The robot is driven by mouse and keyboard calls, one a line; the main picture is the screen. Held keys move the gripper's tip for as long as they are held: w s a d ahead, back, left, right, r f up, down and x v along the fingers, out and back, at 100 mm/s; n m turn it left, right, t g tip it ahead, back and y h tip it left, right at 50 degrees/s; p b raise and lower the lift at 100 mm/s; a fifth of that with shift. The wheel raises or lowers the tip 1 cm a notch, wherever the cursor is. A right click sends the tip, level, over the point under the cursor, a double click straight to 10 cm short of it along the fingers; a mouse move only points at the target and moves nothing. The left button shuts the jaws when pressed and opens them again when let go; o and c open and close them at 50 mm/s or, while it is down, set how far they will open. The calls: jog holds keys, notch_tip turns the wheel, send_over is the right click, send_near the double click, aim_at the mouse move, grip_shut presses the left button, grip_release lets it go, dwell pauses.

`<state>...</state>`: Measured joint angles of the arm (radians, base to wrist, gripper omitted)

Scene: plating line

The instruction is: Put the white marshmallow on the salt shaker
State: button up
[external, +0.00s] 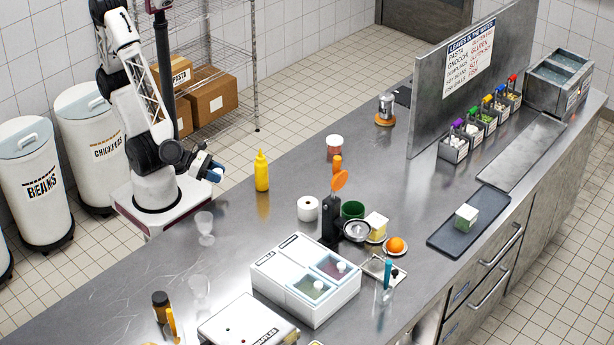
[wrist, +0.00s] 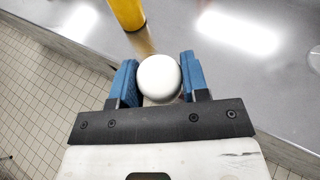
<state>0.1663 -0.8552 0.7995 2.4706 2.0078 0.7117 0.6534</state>
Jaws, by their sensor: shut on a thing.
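My gripper (external: 215,173) is at the left, near the counter's left edge and close to my base. In the wrist view its blue fingers (wrist: 158,80) are shut on the white marshmallow (wrist: 159,77), a smooth round thing between the fingertips. The marshmallow is too small to make out clearly in the external view. A silver shaker-like cylinder (external: 385,107) stands upright on an orange-brown round base at the back of the counter. It may be the salt shaker, but I cannot tell for sure. My gripper is well apart from it.
A yellow squeeze bottle (external: 262,171) stands near my gripper and shows at the top of the wrist view (wrist: 127,12). A clear glass (external: 204,227), white roll (external: 308,208), dark stand (external: 331,222) and pink-white tub (external: 334,145) are on the counter. An upright metal panel (external: 430,110) stands behind.

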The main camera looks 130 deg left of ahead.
aim_at(217, 171)
jog(key=shift+r, duration=0.15)
notch_tip(217, 171, up, 18)
jog(key=w+a+r+n+g+y, duration=0.2)
jog(key=w+a+n, duration=0.1)
jog(key=w+a, duration=0.3)
jog(key=w+a+r+n+g+y, duration=0.2)
jog(key=w+a+r+g, duration=0.15)
jog(key=a, duration=0.45)
jog(key=w+a+f+n+g+y, duration=0.1)
jog(key=w+a+n+g, duration=0.2)
jog(key=a, duration=1.1)
jog(key=w+a+n+g+y, duration=0.2)
jog(key=a+n+g, duration=0.2)
jog(key=a, duration=1)
jog(key=s+a+f+n+g+h, duration=0.1)
jog(key=s+a+f+n+g, duration=0.15)
jog(key=a, duration=0.85)
jog(key=s+a+f+n+g+h, duration=0.1)
jog(key=s+a+f+n+g, duration=0.2)
jog(key=a, duration=0.7)
jog(key=shift+s+f, duration=0.2)
jog(key=shift+f, duration=0.5)
jog(key=shift+s+f, duration=0.2)
jog(key=shift+f, duration=0.45)
jog(key=shift+s+f, duration=0.2)
jog(key=shift+f, duration=0.5)
